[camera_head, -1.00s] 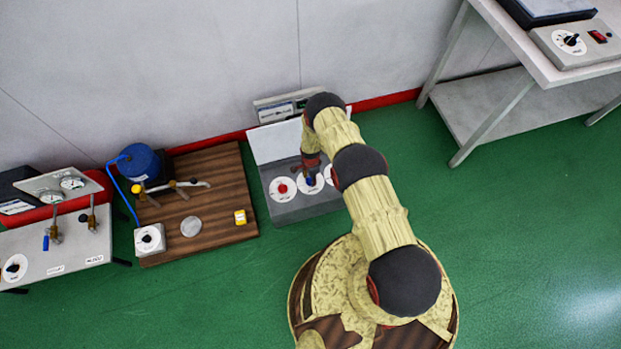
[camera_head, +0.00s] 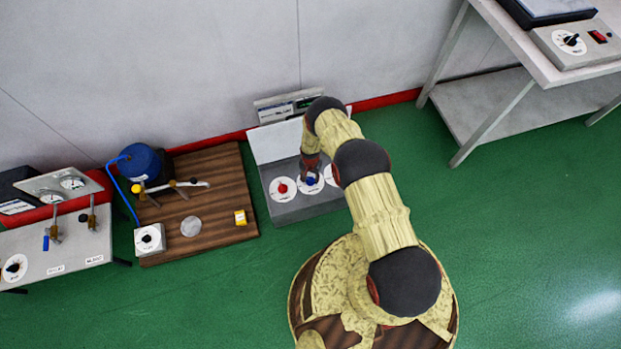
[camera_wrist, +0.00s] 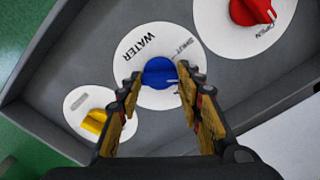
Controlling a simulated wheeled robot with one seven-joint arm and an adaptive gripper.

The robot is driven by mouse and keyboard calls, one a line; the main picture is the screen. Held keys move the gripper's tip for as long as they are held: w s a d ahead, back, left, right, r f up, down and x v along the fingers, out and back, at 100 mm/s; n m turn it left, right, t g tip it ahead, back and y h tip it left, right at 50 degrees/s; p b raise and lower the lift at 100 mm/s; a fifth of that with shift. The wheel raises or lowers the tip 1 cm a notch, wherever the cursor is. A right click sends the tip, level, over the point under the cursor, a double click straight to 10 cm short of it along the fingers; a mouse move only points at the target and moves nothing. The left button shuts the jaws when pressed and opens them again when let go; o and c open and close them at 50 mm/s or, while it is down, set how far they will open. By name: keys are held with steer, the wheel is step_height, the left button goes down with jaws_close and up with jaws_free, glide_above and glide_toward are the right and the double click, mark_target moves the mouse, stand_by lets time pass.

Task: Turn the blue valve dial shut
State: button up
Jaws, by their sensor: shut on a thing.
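The blue valve dial (camera_wrist: 159,73) sits in the middle of a white disc (camera_wrist: 143,45) marked WATER and SHUT in the wrist view. My gripper (camera_wrist: 157,86) is shut on the blue dial, with one finger on each side of it. The dial's lower part and the exact finger contact are partly hidden by the fingers. In the head view the blue dial (camera_head: 311,179) shows as a small blue spot under my gripper (camera_head: 310,168). The dial's pointer direction is hard to read.
A red dial (camera_wrist: 252,10) marked OPEN and a yellow dial (camera_wrist: 94,121) flank the blue one on the grey panel (camera_head: 305,208). A wooden board (camera_head: 215,165) with a blue container (camera_head: 140,162) stands left. Green floor is free at right.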

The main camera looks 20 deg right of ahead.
mark_target(310, 179)
steer(key=n, duration=0.4)
steer(key=shift+n, duration=0.3)
steer(key=n, duration=0.4)
steer(key=shift+n, duration=0.3)
steer(key=o, duration=1)
steer(key=shift+o, duration=0.8)
steer(key=shift+r, duration=0.1)
step_height(310, 179, up, 12)
